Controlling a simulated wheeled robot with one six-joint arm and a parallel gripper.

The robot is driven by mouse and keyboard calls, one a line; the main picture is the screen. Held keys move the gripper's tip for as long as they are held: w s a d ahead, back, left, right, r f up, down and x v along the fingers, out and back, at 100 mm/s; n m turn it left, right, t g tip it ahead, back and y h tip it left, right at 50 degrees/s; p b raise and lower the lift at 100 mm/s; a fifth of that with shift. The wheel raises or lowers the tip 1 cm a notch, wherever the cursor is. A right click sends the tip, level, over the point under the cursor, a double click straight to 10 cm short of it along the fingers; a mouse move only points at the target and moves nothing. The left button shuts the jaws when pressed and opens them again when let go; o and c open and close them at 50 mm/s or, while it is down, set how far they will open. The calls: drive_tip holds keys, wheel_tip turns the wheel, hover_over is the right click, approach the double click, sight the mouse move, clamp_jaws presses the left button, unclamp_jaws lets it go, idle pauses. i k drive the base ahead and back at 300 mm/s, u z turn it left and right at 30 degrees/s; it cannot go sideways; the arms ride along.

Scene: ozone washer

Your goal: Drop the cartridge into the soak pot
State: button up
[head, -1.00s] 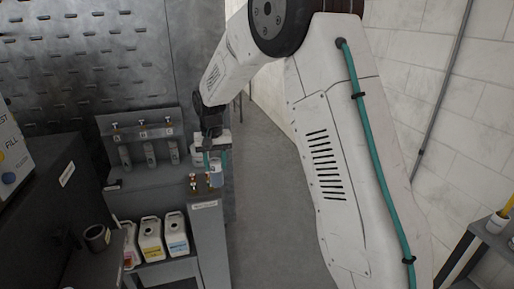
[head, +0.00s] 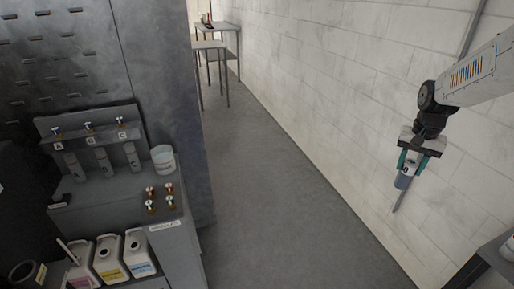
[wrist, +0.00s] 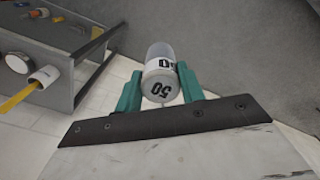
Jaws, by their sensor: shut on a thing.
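My gripper (head: 418,165) is shut on a grey-blue cylindrical cartridge (head: 404,183) and holds it in the air in front of the white block wall. A thin pale spike points down below the cartridge. A pale open bucket (head: 163,160) stands on the grey bench at left, well away from the cartridge. A dark round pot (head: 25,271) is partly cut off at lower left. I cannot tell which is the soak pot.
The bench holds a rack marked A, B, C (head: 90,145), small red and yellow knobs (head: 160,198) and jugs (head: 110,258) below. The middle floor is clear.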

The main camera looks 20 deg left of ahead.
sight(169, 166)
drive_tip(key=z, duration=0.05)
drive_tip(key=k, duration=1.2)
drive_tip(key=u, duration=1.2)
drive_tip(key=i, duration=0.7)
